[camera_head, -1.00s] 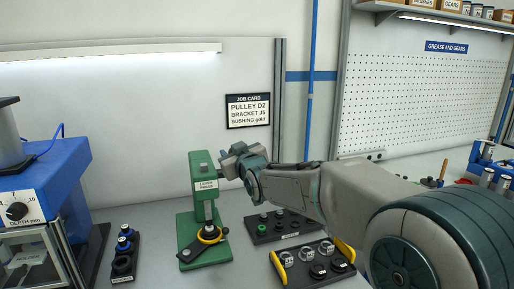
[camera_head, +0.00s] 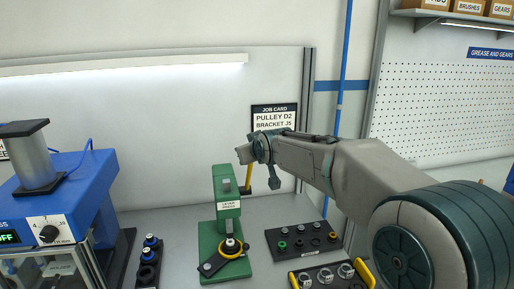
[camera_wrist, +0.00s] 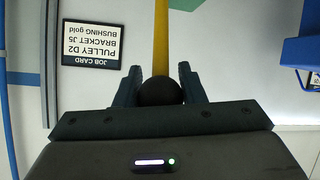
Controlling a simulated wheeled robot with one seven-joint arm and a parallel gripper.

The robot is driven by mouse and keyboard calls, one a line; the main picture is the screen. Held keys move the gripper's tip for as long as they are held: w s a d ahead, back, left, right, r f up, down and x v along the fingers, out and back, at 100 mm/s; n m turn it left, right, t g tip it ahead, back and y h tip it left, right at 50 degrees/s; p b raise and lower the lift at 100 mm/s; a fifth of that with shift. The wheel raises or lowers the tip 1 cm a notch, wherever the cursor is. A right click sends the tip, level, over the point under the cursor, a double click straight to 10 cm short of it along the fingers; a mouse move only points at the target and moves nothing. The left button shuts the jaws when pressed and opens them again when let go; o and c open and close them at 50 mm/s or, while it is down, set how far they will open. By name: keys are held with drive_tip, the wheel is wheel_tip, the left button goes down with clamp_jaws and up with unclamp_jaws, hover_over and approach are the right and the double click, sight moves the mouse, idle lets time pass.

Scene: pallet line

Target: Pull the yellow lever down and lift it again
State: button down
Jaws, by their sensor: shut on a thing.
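The green lever press (camera_head: 228,205) stands on the bench, and its label reads lever press. Its yellow lever (camera_head: 248,178) rises from the right side of the press head, slightly tilted. My gripper (camera_head: 243,154) is at the lever's upper end, above the press. In the wrist view my gripper (camera_wrist: 160,88) is shut around the dark round knob (camera_wrist: 159,92) at the end of the yellow lever (camera_wrist: 161,38). A yellow ring part (camera_head: 232,250) lies under the press ram on the green base.
A blue machine (camera_head: 62,200) with a dial stands at left. A small dark rack (camera_head: 148,272) is beside it. Dark trays with parts (camera_head: 303,240) and yellow handles (camera_head: 364,272) lie right of the press. A job card (camera_head: 274,118) hangs behind my arm.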

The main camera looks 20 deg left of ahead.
drive_tip(key=shift+w+r, duration=0.1)
drive_tip(key=shift+r, duration=0.25)
drive_tip(key=c, duration=1.1)
unclamp_jaws()
drive_tip(key=shift+o, duration=0.8)
drive_tip(key=shift+w+a+f, duration=0.1)
drive_tip(key=shift+w+f, duration=0.05)
drive_tip(key=shift+f, duration=0.05)
drive_tip(key=shift+s, duration=0.2)
drive_tip(key=shift+s+d+r+b, duration=0.15)
drive_tip(key=shift+s+d+b, duration=0.1)
drive_tip(key=shift+d+b, duration=0.1)
drive_tip(key=b+v, duration=0.3)
drive_tip(key=v, duration=0.9)
drive_tip(key=shift+s+d+r+b, duration=0.2)
drive_tip(key=shift+d+r+b, duration=0.05)
drive_tip(key=shift+b, duration=0.1)
